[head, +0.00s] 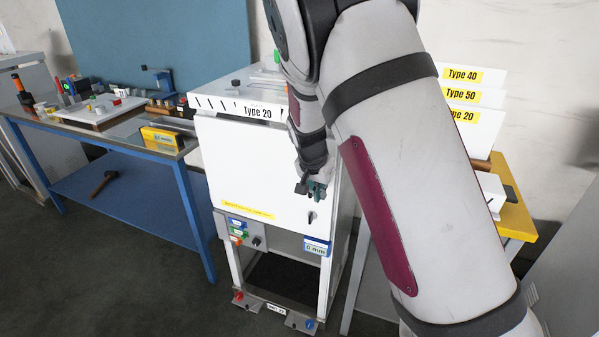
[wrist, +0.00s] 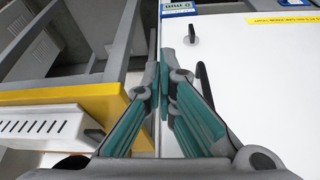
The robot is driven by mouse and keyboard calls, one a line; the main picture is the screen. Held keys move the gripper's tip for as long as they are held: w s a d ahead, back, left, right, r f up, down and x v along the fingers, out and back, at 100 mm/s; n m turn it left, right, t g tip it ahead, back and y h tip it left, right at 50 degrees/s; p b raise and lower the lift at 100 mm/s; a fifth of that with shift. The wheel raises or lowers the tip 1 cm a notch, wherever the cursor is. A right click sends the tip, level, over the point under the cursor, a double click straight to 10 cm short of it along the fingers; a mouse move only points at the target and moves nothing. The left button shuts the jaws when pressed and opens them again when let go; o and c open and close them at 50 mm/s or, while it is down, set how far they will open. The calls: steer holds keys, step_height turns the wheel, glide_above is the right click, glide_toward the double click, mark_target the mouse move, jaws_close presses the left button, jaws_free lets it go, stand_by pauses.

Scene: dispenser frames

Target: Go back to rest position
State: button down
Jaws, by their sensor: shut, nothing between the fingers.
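My gripper (head: 312,193) is in front of the white dispenser cabinet (head: 250,165), near the right side of its front panel. In the wrist view my gripper (wrist: 165,62) shows two teal-padded fingers that meet at the tips, with nothing held between them. Behind the fingers is the white panel (wrist: 255,80), with a dark handle or hook near its edge partly hidden by a finger. Whether the fingers touch the panel I cannot tell. My arm covers much of the right half of the head view.
A blue workbench (head: 130,180) with tools stands at the left. A hammer (head: 104,183) lies on the bench's lower shelf. Dark floor is open in front of the bench.

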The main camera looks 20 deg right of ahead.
steer(key=s+a+r+n+t+y, duration=0.1)
steer(key=s+r+n+y, duration=0.15)
steer(key=s+r, duration=0.85)
steer(key=s+a+r+n+y, duration=0.1)
steer(key=s+r+n, duration=0.2)
steer(key=s+r, duration=0.8)
steer(key=s+f+n+t, duration=0.1)
steer(key=s+n, duration=0.2)
steer(key=s, duration=1)
steer(key=shift+a+f, duration=0.2)
steer(key=shift+a, duration=0.2)
steer(key=shift+h, duration=0.25)
